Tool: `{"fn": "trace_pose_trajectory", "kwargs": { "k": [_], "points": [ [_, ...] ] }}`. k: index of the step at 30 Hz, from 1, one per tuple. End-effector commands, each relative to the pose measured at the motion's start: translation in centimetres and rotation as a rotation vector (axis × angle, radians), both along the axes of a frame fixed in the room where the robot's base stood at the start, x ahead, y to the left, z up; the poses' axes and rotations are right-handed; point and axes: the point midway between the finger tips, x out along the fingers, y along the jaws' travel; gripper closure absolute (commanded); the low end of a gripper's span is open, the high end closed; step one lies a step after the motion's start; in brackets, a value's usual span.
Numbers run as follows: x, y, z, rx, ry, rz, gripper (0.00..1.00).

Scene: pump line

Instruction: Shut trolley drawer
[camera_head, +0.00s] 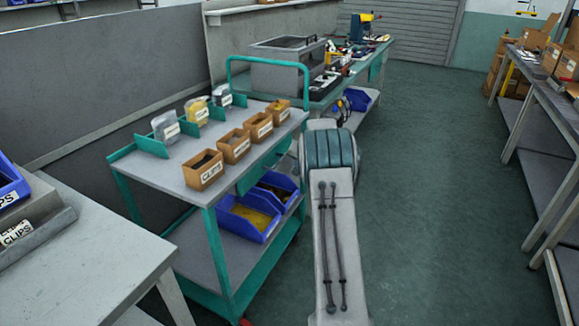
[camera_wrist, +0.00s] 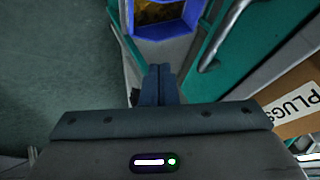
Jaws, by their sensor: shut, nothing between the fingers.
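The trolley (camera_head: 187,180) has a teal frame and a grey top, and stands left of my arm in the head view. Its teal drawer front (camera_head: 262,168) shows just below the top's right edge. I cannot tell how far out it stands. In the wrist view the teal drawer front (camera_wrist: 212,62) has a grey bar handle (camera_wrist: 229,32), right of and beyond my fingers. My gripper (camera_wrist: 160,70) is shut and empty, apart from the handle, near the trolley's side. In the head view my arm hides the gripper.
Cardboard boxes (camera_head: 203,170) stand along the trolley top, one labelled PLUGS (camera_wrist: 296,103) in the wrist view. Blue bins (camera_head: 248,217) sit on the lower shelf. A grey table (camera_head: 90,255) is at front left, a workbench (camera_head: 545,95) at right. The green floor (camera_head: 430,190) between is clear.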

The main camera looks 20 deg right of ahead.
Motion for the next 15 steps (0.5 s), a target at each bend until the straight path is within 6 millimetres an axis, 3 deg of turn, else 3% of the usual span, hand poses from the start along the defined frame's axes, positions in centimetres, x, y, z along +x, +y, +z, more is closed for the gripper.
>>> {"fn": "trace_pose_trajectory", "kwargs": {
  "k": [6, 15],
  "points": [
    [-2.6, 0.7, 3.7, 0.000, -0.002, 0.005, 1.00],
    [-5.4, 0.9, 7.0, 0.001, -0.001, 0.009, 1.00]
  ]
}}
